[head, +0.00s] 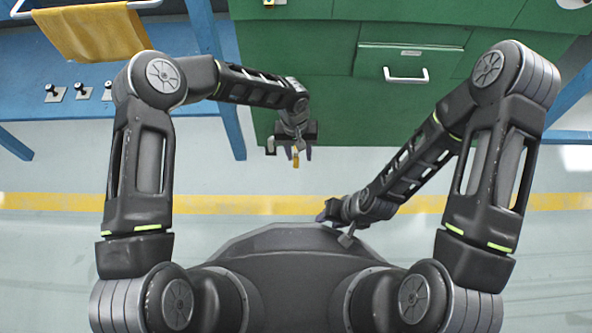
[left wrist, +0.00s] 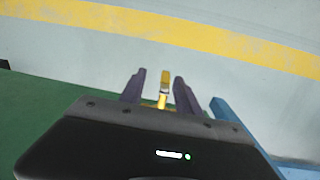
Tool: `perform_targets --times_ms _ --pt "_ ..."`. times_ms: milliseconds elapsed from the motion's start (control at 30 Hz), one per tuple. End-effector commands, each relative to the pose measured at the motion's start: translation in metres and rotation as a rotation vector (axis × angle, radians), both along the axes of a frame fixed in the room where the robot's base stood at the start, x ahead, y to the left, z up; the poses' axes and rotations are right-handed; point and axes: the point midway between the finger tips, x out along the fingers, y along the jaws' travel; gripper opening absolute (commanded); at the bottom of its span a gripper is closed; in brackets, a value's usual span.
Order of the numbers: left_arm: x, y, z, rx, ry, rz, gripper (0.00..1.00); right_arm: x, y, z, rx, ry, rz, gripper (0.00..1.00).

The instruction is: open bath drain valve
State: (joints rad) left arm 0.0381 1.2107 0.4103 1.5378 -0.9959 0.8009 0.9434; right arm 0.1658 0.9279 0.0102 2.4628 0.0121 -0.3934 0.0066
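A small yellow lever (head: 296,160), likely the drain valve's handle, shows at the lower front of the green cabinet. In the left wrist view the yellow lever (left wrist: 164,88) stands between the two fingers, with a gap on each side. My left gripper (head: 294,153) is open around it, its fingers pointing down in the head view; the left wrist view shows the same gripper (left wrist: 160,85) with dark purple fingers apart. The valve body is hidden behind my gripper. My right gripper (head: 334,224) is open and empty, low near my base, well away from the lever.
The green cabinet (head: 330,60) has a drawer with a pale handle (head: 406,76). A blue bench frame (head: 226,100) stands to the left, with several small knobs (head: 80,92) and a yellow cloth (head: 92,32) on a rail. The floor with its yellow stripe (head: 240,204) is clear.

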Motion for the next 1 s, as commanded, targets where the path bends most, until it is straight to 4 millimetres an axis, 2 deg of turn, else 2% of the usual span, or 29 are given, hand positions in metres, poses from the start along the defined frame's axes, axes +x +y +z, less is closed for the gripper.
perform_targets --times_ms 33,133,533,667,1000 --pt "0.012 0.003 0.007 0.036 -0.019 0.019 0.39 0.0 0.0 0.003 -0.001 0.0 0.0 0.36" --pt "0.024 0.007 0.012 0.076 -0.038 0.042 0.39 0.0 0.0 0.003 -0.001 0.0 0.001 0.36" --pt "0.024 0.009 0.007 0.08 -0.039 0.044 0.39 0.0 0.0 0.0 0.0 -0.001 0.001 0.36" --pt "0.024 0.009 -0.008 0.079 -0.037 0.044 0.39 0.001 0.0 -0.006 0.001 -0.002 -0.001 0.36" --pt "0.024 0.009 -0.058 0.078 -0.038 0.044 0.39 0.005 -0.001 -0.026 0.005 -0.003 -0.003 0.36"
